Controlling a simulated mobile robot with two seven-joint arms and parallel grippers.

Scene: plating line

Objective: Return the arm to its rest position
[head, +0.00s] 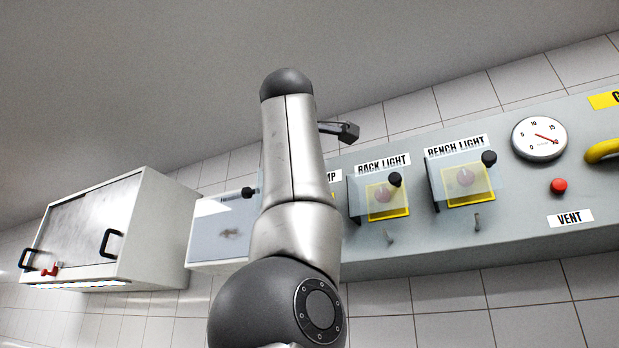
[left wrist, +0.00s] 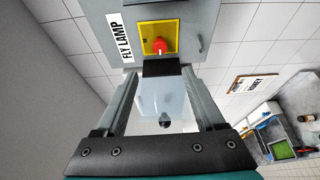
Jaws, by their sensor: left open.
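My left arm rises through the middle of the head view, and part of my left gripper (head: 345,131) sticks out to its right near the top. In the left wrist view my left gripper (left wrist: 160,108) is open, its two fingers apart. Beyond them is the FLY LAMP switch, a red button (left wrist: 159,46) on a yellow square, with its label (left wrist: 119,36) beside it. A clear panel with a black knob (left wrist: 165,121) shows between the fingers; I cannot tell whether they touch it. In the head view my arm hides most of the FLY LAMP station. My right gripper is out of view.
The grey control panel (head: 430,254) carries clear-covered RACK LIGHT (head: 381,199) and BENCH LIGHT (head: 464,184) switches, a gauge (head: 539,138), a red VENT button (head: 558,186) and a yellow handle (head: 604,150). A white cabinet (head: 150,235) with black handles hangs at left.

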